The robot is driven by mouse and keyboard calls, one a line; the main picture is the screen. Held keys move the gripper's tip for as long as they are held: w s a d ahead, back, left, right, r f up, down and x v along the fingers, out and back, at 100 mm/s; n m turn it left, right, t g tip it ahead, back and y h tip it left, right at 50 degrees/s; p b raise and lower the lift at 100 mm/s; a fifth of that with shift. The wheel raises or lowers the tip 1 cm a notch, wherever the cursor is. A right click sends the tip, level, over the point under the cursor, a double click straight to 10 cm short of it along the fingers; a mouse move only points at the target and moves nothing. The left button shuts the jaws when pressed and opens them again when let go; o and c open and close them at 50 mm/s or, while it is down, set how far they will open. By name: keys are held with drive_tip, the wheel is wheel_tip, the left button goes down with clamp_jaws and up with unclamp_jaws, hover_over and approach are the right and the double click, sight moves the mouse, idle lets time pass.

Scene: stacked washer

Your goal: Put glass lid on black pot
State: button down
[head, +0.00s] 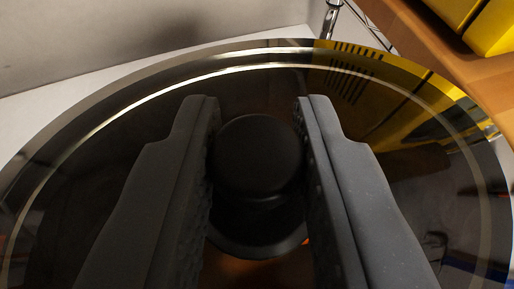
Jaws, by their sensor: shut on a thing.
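The glass lid (120,150) fills most of the head view. It is round, dark and see-through, with a shiny metal rim. Its black knob (258,157) stands up in the middle. My gripper (257,105) is shut on the knob, with one dark finger on each side of it. The lower part of the lid runs out of the picture. I cannot make out the black pot; if it is below the lid, it is hidden.
A white surface (35,112) and a grey wall (120,40) show behind the lid. At the top right are a brown wooden surface (425,40), a yellow object (475,22) and a thin metal rod (331,18). Reflections on the glass blur what lies beneath.

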drive_tip(key=shift+f, duration=0.35)
idle(0.5)
drive_tip(key=c, duration=1.1)
unclamp_jaws()
drive_tip(key=shift+c, duration=0.2)
drive_tip(key=shift+s, duration=0.1)
drive_tip(key=b+v, duration=0.2)
drive_tip(key=v, duration=1.1)
drive_tip(key=shift+s, duration=0.25)
drive_tip(key=shift+r, duration=0.1)
